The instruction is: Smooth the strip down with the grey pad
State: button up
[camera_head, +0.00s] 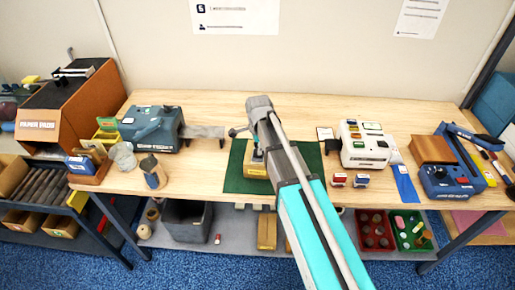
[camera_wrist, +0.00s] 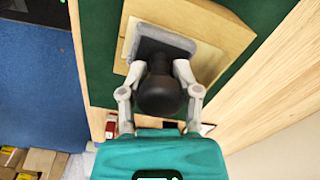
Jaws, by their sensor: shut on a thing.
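My gripper (camera_wrist: 158,72) is shut on the black knob handle (camera_wrist: 160,98) of the grey pad (camera_wrist: 150,46). The pad is over the brown carton (camera_wrist: 222,32); I cannot tell whether it touches. A pale cream edge (camera_wrist: 129,38), possibly the strip, shows beside the pad on the carton; the pad hides much of that area. The carton lies on a green mat (camera_wrist: 97,60). In the head view the carton (camera_head: 252,158) sits on the green mat (camera_head: 233,182), partly hidden by my arm.
A blue-grey dispenser (camera_head: 152,128) stands left on the wooden table (camera_head: 215,103). A white device (camera_head: 365,147) and two small stamps (camera_head: 349,181) stand right of the mat. A blue machine (camera_head: 448,182) is at the far right.

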jog(key=shift+w+f, duration=0.1)
jog(key=shift+w, duration=0.8)
jog(key=shift+w, duration=0.25)
jog(key=shift+w+d, duration=0.15)
jog(key=shift+w, duration=0.6)
jog(key=shift+w, duration=0.1)
jog(key=shift+w+d, duration=0.1)
jog(key=shift+w, duration=0.8)
dwell(0.5)
jog(key=shift+r+p, duration=3.4)
jog(key=shift+r, duration=0.1)
